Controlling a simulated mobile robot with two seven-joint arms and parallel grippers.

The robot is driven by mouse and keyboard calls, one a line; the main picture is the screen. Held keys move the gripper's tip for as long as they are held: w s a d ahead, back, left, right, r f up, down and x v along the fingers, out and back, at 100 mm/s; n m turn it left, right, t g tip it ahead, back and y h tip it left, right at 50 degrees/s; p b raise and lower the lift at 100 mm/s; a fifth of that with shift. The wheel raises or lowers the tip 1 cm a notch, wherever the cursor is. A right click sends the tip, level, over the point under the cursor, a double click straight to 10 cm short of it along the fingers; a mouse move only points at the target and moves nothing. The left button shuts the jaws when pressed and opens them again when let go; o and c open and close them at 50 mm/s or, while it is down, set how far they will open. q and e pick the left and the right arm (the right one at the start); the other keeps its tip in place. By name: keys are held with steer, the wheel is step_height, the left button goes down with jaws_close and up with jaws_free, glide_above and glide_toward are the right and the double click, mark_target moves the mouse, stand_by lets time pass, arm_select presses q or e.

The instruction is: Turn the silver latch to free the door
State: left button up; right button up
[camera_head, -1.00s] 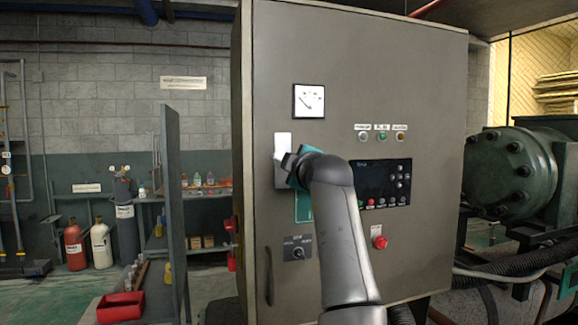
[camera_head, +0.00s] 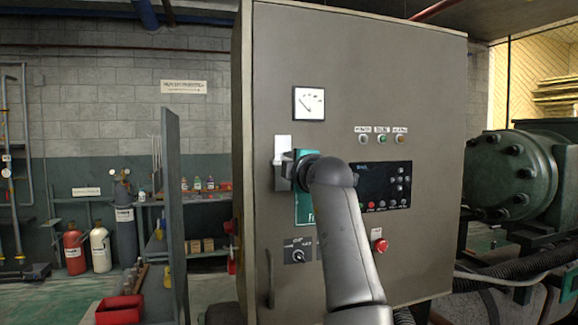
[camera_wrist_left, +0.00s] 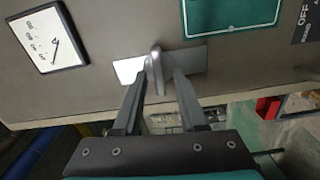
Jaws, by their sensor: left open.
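The silver latch shows in the left wrist view (camera_wrist_left: 156,66) as a bright plate with a raised handle in its middle. In the head view its upper plate (camera_head: 282,143) shows at the left edge of the grey cabinet door (camera_head: 340,55); my gripper hides the lower part. My left gripper (camera_wrist_left: 160,78) is open, its two fingers on either side of the raised handle. I cannot tell whether the fingers touch it. In the head view the left gripper (camera_head: 282,170) is at the latch. My right gripper is not in view.
On the door are a gauge (camera_head: 309,103), a dark control panel (camera_head: 382,186), a rotary switch (camera_head: 298,255), a red button (camera_head: 381,245) and a vertical handle (camera_head: 270,279). A green compressor (camera_head: 510,170) stands to the right. A red tray (camera_head: 119,310) is at lower left.

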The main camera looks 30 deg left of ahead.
arm_select(q)
steer(key=b+v, duration=0.4)
steer(key=v, duration=0.5)
stand_by(0.6)
